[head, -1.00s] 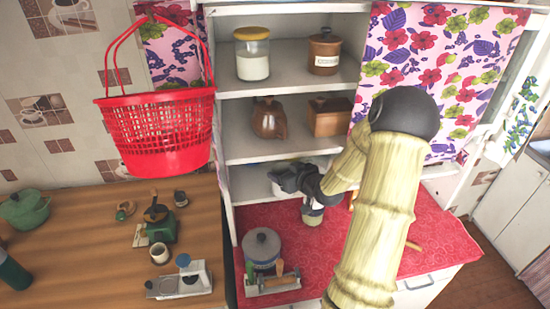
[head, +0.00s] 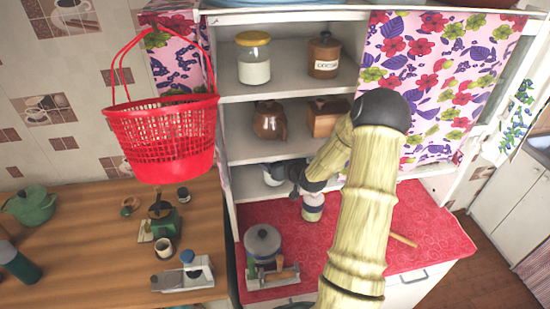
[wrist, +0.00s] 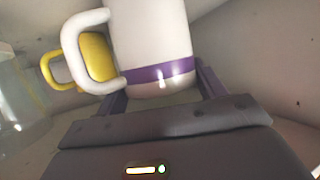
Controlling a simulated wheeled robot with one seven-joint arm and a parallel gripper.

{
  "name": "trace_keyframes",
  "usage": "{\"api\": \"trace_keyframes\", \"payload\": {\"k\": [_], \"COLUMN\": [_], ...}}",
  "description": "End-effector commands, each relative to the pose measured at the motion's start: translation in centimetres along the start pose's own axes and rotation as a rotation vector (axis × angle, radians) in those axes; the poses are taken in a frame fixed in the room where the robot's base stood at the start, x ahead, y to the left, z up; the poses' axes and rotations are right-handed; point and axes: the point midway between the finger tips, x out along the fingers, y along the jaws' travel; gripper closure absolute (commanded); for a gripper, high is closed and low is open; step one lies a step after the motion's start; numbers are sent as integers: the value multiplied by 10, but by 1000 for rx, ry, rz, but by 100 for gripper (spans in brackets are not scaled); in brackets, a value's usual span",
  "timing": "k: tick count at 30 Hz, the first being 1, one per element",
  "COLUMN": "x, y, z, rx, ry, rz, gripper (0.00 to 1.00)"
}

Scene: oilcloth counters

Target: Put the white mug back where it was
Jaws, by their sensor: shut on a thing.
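The white mug (wrist: 145,35) has a purple band near its base and a white handle on its left side in the wrist view. My gripper (wrist: 162,92) is shut on it, with one finger at each side of its lower body. In the head view my gripper (head: 290,174) is in the lowest shelf bay, above the red counter. A pale shape beside it there is mostly hidden, and I cannot tell whether it is the mug. Whether the mug's base touches the shelf is unclear.
A yellow mug (wrist: 92,60) stands behind and left of the white mug, and a clear glass thing (wrist: 18,95) is at the far left. Higher shelves hold a teapot (head: 270,121) and jars. A lidded pot (head: 262,242) stands on the red counter (head: 350,245).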

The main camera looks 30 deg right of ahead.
Motion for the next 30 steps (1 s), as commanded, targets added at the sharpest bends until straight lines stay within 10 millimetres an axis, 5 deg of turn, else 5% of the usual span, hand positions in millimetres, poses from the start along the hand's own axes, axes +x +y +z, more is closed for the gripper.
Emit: {"api": "trace_keyframes", "payload": {"k": [9,10,13,30], "x": [2,1,1,-10], "y": [0,0,0,1], "z": [4,3,3,5], "rx": [-1,0,0,-2], "ry": [2,0,0,0], "rz": [0,0,0,3], "gripper": [62,24,9,9]}}
